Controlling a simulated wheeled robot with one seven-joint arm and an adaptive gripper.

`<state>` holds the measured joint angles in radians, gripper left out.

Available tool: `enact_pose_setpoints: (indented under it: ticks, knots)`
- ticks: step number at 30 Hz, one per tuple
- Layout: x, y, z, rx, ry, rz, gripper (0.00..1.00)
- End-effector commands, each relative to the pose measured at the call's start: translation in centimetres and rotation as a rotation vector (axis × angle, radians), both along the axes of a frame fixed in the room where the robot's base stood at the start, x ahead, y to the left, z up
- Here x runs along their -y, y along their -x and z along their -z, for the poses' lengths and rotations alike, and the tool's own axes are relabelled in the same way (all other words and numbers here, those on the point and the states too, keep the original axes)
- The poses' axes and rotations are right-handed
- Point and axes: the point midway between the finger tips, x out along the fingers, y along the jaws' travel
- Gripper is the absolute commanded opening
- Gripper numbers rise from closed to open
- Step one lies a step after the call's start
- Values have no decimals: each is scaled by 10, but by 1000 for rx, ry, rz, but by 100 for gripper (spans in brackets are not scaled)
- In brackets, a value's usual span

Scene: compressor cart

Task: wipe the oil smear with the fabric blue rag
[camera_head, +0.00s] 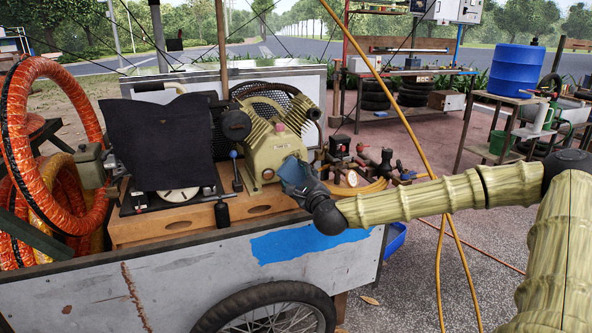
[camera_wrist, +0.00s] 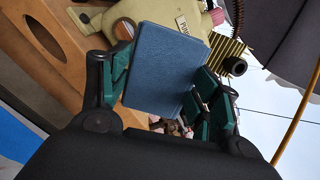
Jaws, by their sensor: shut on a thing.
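The blue fabric rag (camera_wrist: 165,68) shows as a flat, square-edged piece between the green-padded fingers of my gripper (camera_wrist: 160,78). My gripper is shut on it. In the head view the rag (camera_head: 292,172) is at the tip of my gripper (camera_head: 303,182), close in front of the beige compressor (camera_head: 270,148). I cannot tell whether the rag touches the compressor. The compressor body also shows behind the rag in the wrist view. No oil smear can be made out; the rag and gripper hide part of the compressor's lower right side.
The compressor stands on a wooden base (camera_head: 150,229) on the grey cart (camera_head: 180,285). A black cloth-like sheet (camera_head: 160,140) is to its left, with orange hoses (camera_head: 50,90) beyond. Gauges and fittings (camera_head: 352,178) crowd its right. A slanting yellow hose (camera_head: 400,97) passes near my arm.

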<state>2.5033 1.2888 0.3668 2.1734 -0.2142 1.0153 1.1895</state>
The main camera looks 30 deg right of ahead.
Motion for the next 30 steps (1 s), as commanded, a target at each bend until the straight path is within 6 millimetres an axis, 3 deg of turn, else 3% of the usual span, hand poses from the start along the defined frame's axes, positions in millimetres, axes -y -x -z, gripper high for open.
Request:
enact_pose_setpoints:
  ticks: [21, 30]
  knots:
    - [12, -57, 0, 31, 3, -43, 24]
    - [14, -71, -3, 37, 4, -55, 24]
